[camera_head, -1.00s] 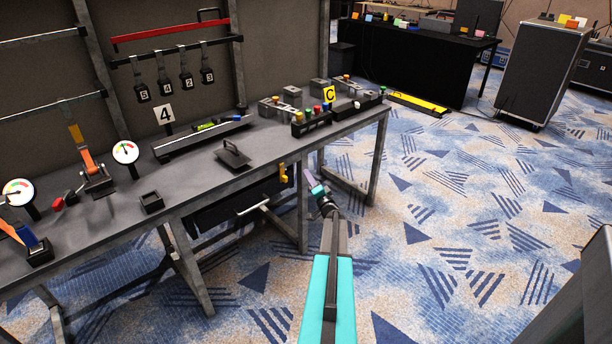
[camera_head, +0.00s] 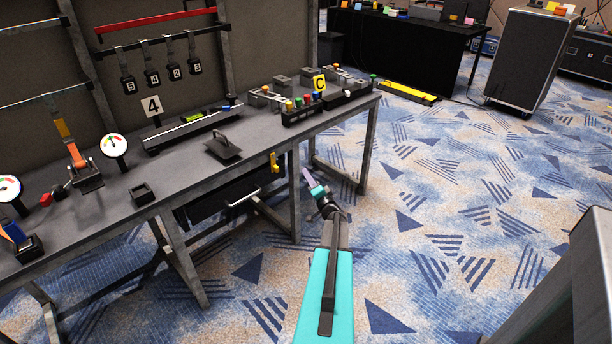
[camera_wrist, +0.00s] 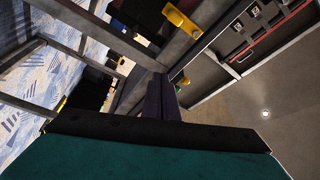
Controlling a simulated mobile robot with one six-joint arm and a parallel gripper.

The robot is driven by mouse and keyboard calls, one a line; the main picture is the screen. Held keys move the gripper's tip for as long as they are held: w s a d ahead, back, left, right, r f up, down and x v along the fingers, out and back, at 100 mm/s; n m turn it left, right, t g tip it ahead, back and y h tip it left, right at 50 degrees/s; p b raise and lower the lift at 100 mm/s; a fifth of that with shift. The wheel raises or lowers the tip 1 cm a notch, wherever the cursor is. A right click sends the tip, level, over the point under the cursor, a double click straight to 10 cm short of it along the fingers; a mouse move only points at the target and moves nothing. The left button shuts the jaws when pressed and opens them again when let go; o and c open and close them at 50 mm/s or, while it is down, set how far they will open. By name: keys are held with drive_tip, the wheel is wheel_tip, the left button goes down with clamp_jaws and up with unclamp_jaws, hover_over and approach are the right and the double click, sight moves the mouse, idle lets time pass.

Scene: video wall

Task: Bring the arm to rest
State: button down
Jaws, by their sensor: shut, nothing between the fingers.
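My arm (camera_head: 327,270), teal and dark grey, reaches forward low over the carpet in the head view. My gripper (camera_head: 308,178) is at its far end, in front of the workbench's right part and below the level of its top. Its fingers are shut with nothing between them. In the wrist view the dark purple fingers of my gripper (camera_wrist: 160,92) lie together, with bench legs and a yellow handle (camera_wrist: 183,22) beyond. The gripper looks apart from the bench, though the exact gap is hard to tell.
The workbench (camera_head: 185,172) runs along the left, with gauges, small blocks and a yellow C sign (camera_head: 319,84) on it. A yellow hook-like handle (camera_head: 274,162) hangs at its front edge. A dark case (camera_head: 525,60) stands far right. Open carpet (camera_head: 430,215) lies right of the arm.

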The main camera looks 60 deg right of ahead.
drive_tip(key=shift+w, duration=0.1)
idle(0.3)
drive_tip(key=w+a+f+n+g+y+p, duration=0.1)
drive_tip(key=w+a+f+g, duration=0.25)
drive_tip(key=a+f, duration=0.35)
drive_tip(key=w+a+f+n+g, duration=0.1)
drive_tip(key=w+a+f+g, duration=0.1)
drive_tip(key=w+a+f, duration=0.5)
drive_tip(key=s+a+f+n+g+y, duration=0.1)
drive_tip(key=a+f+n+g, duration=0.1)
drive_tip(key=a+f, duration=0.35)
drive_tip(key=s+a+f+n+g+y+p, duration=0.1)
drive_tip(key=s+a+f+g+y, duration=0.1)
drive_tip(key=a, duration=0.7)
drive_tip(key=s+a+f+n+g+y, duration=0.1)
drive_tip(key=a+f+n, duration=0.15)
drive_tip(key=a, duration=0.55)
drive_tip(key=s+a+f+n+g+y+p, duration=0.1)
drive_tip(key=s+a+f+n+g+y, duration=0.2)
drive_tip(key=s+a, duration=0.9)
drive_tip(key=s+a+f+n+g+y, duration=0.15)
drive_tip(key=s+a+n+g, duration=0.45)
drive_tip(key=a, duration=0.9)
drive_tip(key=s+a+r+n+g, duration=0.2)
drive_tip(key=s+a, duration=0.5)
drive_tip(key=s, duration=0.4)
drive_tip(key=shift+s+a+r+g+y+p, duration=0.25)
drive_tip(key=shift+a+g+y+p, duration=0.1)
drive_tip(key=shift+a+g, duration=0.1)
drive_tip(key=shift+n, duration=0.25)
